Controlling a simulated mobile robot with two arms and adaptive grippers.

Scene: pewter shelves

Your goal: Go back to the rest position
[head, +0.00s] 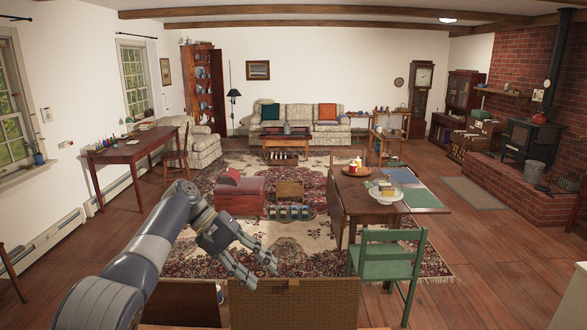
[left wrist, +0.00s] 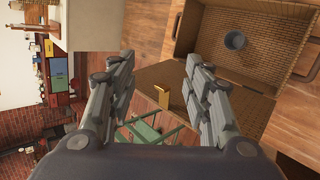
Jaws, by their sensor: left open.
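My left gripper (head: 258,268) is open and empty in the head view, at the end of my left arm that comes in from the lower left. It hangs in the air, in the picture just above the upright lid of a wicker basket (head: 305,305). In the left wrist view its two fingers (left wrist: 160,95) stand wide apart with nothing between them. The open wicker basket (left wrist: 285,62) shows there at the upper right, with a small grey round thing (left wrist: 235,40) inside. My right gripper is in neither view.
A green chair (head: 388,258) stands just right of the basket lid, beside a wooden table (head: 360,200) with a white bowl (head: 385,193). A patterned rug (head: 420,262) covers the floor ahead. Bare wooden floor (head: 500,250) lies open at the right. A desk (head: 125,153) stands along the left wall.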

